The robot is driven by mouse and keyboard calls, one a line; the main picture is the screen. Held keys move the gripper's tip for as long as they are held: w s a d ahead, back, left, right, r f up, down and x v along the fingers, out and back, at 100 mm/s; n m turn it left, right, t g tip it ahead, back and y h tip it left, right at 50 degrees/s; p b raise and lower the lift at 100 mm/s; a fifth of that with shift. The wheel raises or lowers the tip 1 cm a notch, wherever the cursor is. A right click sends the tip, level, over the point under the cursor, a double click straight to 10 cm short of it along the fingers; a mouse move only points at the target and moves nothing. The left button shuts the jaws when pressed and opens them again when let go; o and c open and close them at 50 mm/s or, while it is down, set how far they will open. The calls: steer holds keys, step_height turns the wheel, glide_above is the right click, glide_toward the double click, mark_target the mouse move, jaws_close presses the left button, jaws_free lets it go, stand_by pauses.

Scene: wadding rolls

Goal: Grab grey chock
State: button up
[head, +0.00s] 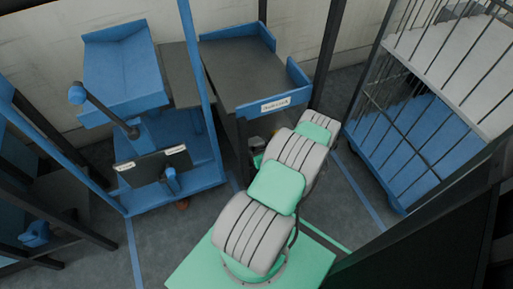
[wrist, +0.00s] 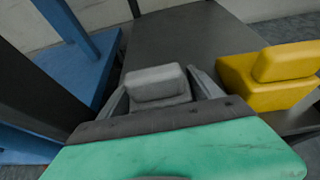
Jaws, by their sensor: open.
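A grey chock (wrist: 156,86) with a raised block on top sits on the dark grey shelf top (wrist: 180,35) in the wrist view. My gripper (wrist: 158,80) is open, with one finger to the left of the chock and one to the right. The fingers look close to its sides, but I cannot tell whether they touch. The chock's lower near part is hidden by my gripper's body. In the head view my arm covers the gripper and the grey chock.
A yellow chock (wrist: 275,78) sits just right of my right finger. A dark post (wrist: 35,70) and a blue frame (wrist: 85,60) stand at the left. In the head view a blue-edged shelf (head: 245,70) lies beyond my arm, and a wire cage cart (head: 430,110) stands at right.

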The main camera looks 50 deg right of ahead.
steer(key=shift+c, duration=0.4)
steer(key=c, duration=1.5)
